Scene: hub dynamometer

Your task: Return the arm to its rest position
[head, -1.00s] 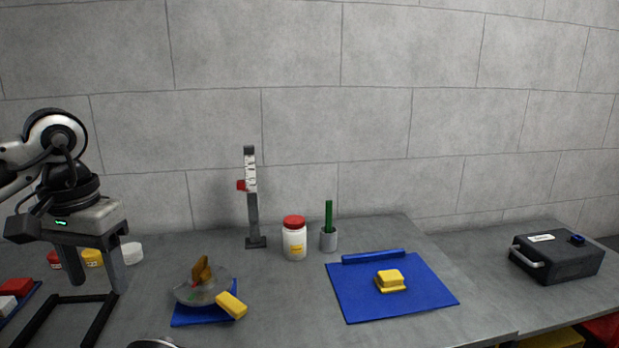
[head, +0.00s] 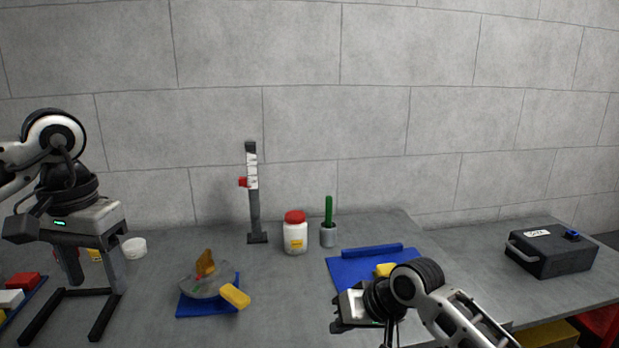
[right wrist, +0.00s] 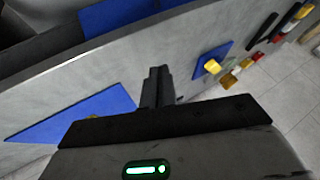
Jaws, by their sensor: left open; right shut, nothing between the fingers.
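My right arm comes in from the lower right in the head view. Its right gripper (head: 345,312) hangs over the table's front part, in front of the blue mat. In the right wrist view the right gripper's fingers (right wrist: 157,88) are together with nothing between them. My left gripper (head: 95,268) is at the left in the head view, pointing down with its two fingers apart and empty, above a dark frame (head: 68,291) on the table.
A blue mat (head: 345,270) holds a yellow block (head: 384,269), partly hidden by my right arm. A black case (head: 553,252) stands at the right.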

